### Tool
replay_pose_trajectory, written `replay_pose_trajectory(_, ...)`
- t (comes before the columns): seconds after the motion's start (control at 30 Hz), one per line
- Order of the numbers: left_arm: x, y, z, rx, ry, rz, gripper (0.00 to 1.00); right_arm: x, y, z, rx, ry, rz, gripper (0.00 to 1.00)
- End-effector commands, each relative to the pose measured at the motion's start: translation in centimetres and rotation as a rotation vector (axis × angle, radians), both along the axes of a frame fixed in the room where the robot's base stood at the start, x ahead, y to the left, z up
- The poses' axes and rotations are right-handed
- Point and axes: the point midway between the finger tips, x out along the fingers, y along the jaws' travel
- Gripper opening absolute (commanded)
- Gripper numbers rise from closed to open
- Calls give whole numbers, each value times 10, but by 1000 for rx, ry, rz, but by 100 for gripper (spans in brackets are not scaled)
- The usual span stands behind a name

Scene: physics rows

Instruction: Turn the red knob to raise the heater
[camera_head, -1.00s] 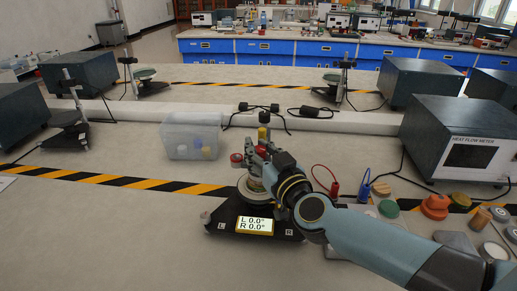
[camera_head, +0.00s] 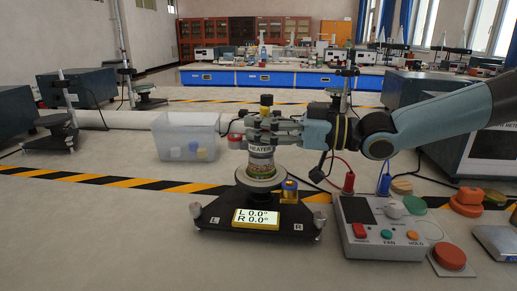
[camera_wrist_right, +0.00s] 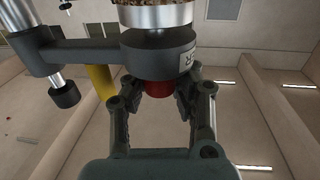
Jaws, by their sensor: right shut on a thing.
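The heater apparatus (camera_head: 261,153), a cylinder labelled HEATER, stands on a black base (camera_head: 225,217) whose screen reads L 0.0° and R 0.0°. My right gripper (camera_head: 266,130) reaches in from the right at the heater's upper part. In the right wrist view, the red knob (camera_wrist_right: 158,89) sits under a dark round part. The fingers of the right gripper (camera_wrist_right: 160,97) are on both sides of the knob, shut on it. In the head view the fingers hide this knob; another red part (camera_head: 235,141) shows at the left of the heater. My left gripper is not in view.
A control box (camera_head: 385,228) with buttons stands right of the base. A clear bin (camera_head: 185,136) stands behind left. Red (camera_head: 348,183) and blue (camera_head: 385,183) plugs with leads stand at the right. The table front left is clear.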

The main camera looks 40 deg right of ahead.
Motion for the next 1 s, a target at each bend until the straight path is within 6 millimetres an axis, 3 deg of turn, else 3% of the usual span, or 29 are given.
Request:
replay_pose_trajectory(0.03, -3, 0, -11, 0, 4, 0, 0, 0, -2, -10, -14, 11, 44, 0)
replay_pose_trajectory(0.6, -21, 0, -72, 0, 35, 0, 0, 1, -1, -7, -3, 5, 469, 0)
replay_pose_trajectory(1.0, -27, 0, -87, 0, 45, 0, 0, 0, -1, -2, -3, 7, 560, 0)
